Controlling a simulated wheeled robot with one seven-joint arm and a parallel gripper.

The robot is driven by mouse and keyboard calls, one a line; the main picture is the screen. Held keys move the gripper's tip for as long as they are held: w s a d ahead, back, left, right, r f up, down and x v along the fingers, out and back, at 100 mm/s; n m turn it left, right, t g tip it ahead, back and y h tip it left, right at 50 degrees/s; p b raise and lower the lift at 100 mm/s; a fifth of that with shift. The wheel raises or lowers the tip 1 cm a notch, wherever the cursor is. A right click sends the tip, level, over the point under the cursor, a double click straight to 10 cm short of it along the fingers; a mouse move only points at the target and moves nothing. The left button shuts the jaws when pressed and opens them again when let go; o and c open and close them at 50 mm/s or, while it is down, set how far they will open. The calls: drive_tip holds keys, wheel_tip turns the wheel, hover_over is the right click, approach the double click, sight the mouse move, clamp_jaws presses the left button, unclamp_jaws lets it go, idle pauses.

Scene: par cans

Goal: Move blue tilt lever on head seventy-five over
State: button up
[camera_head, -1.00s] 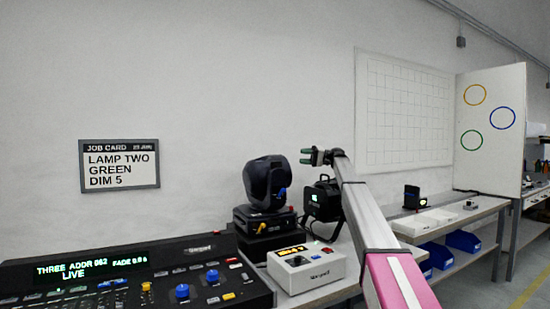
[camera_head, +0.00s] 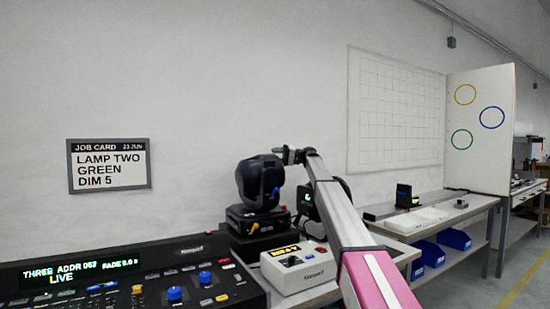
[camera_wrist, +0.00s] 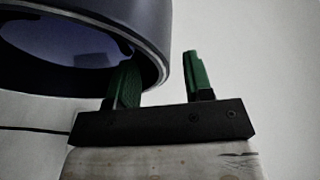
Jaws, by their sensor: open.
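The black moving head (camera_head: 258,180) stands on its base on the bench, left of my arm. A small blue lever (camera_head: 276,191) shows low on its right side. My gripper (camera_head: 282,151) is at the upper right of the head, above the blue lever, with its jaws apart. The blue lever does not show in the wrist view.
A grey control box (camera_head: 300,268) and a lighting console (camera_head: 120,280) stand in front. A second black lamp (camera_head: 306,200) is behind my arm. A job card (camera_head: 108,165) hangs on the wall.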

drive_tip(key=shift+a, duration=0.2)
clamp_jaws()
drive_tip(key=shift+w+d+f+m+y, duration=0.2)
drive_tip(key=shift+d+f+y, duration=0.15)
drive_tip(key=shift+f+y, duration=0.15)
drive_tip(key=shift+w+d+f+m+y, duration=0.2)
drive_tip(key=shift+d+f+y, duration=0.1)
drive_tip(key=shift+f+y, duration=0.15)
unclamp_jaws()
drive_tip(key=shift+d, duration=0.1)
